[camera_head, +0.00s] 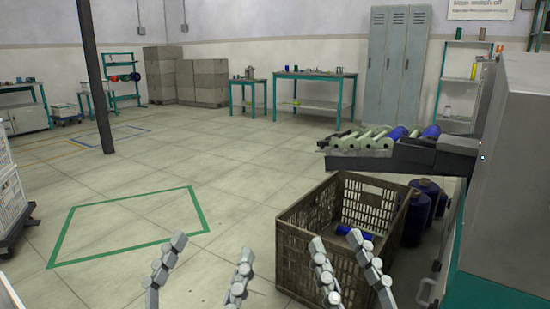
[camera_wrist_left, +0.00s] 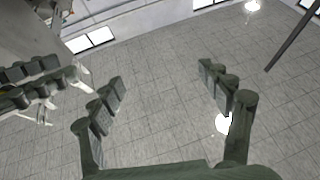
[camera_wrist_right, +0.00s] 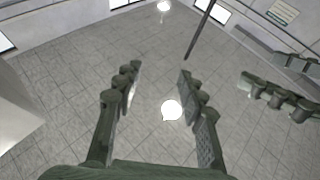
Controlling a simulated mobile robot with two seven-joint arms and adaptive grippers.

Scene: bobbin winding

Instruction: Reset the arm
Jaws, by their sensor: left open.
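My left gripper (camera_head: 212,250) stands upright at the bottom middle of the head view, its fingers spread wide. In the left wrist view the left gripper (camera_wrist_left: 162,75) is open with nothing between its fingers. My right gripper (camera_head: 336,240) stands beside it to the right, in front of the brown crate (camera_head: 295,258) in the picture. In the right wrist view the right gripper (camera_wrist_right: 158,72) also has its fingers apart and empty, with a narrower gap. Both grippers point up, apart from each other. The crate holds a blue bobbin (camera_head: 354,234).
A rack with pale green and blue bobbins (camera_head: 378,137) juts out above the crate, next to a large grey machine (camera_head: 516,160) at the right. Blue bobbins (camera_head: 418,215) stand behind the crate. The floor with the green outline (camera_head: 125,193) is clear at the left. A dark post (camera_head: 96,80) stands beyond.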

